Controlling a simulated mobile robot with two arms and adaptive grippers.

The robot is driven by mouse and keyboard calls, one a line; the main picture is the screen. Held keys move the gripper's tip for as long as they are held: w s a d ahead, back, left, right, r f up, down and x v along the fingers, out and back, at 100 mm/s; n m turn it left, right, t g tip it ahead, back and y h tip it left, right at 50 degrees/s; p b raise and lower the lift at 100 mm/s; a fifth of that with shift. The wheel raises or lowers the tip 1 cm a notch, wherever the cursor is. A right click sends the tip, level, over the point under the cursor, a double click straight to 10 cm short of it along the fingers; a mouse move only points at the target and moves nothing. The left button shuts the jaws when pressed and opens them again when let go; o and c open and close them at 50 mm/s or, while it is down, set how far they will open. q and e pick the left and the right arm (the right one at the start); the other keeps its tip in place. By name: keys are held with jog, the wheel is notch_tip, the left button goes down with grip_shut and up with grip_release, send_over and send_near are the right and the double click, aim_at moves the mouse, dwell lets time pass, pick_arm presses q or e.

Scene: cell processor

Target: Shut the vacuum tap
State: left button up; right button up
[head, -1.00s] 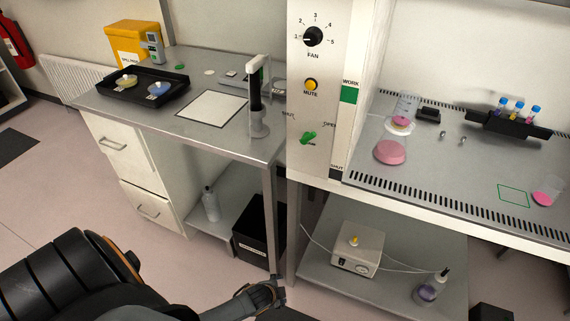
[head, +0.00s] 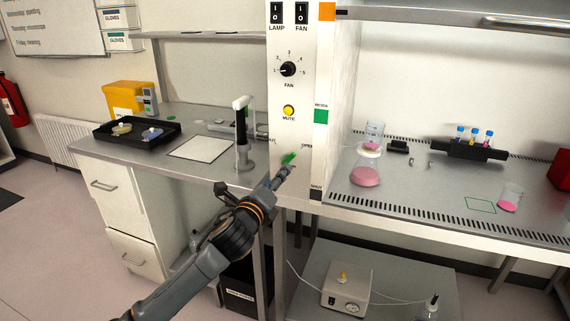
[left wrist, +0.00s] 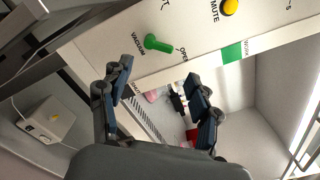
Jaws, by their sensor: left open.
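The vacuum tap (head: 289,157) is a green lever on the white front panel, below the yellow MUTE button. Its handle points up and right, toward the OPEN label. The SHUT label (head: 316,187) is lower on the panel. In the left wrist view the tap (left wrist: 157,43) shows beside the VACUUM and OPEN labels, beyond the fingertips. My left gripper (head: 283,170) is just below and in front of the tap in the head view. In the left wrist view its two fingers (left wrist: 160,80) are wide apart with nothing between them. My right gripper is not in view.
The panel also carries the FAN knob (head: 288,69) and MUTE button (head: 288,112). A cabinet work surface (head: 420,192) with flasks and a tube rack (head: 470,149) lies to the right. A steel bench (head: 190,125) with a black tray stands left. A pump box (head: 347,287) sits below.

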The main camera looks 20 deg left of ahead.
aim_at(289, 159)
pick_arm(q)
jog(key=w, duration=0.8)
jog(key=shift+w+d, duration=0.25)
jog(key=shift+w, duration=0.15)
jog(key=shift+r, duration=0.15)
jog(key=c, duration=1)
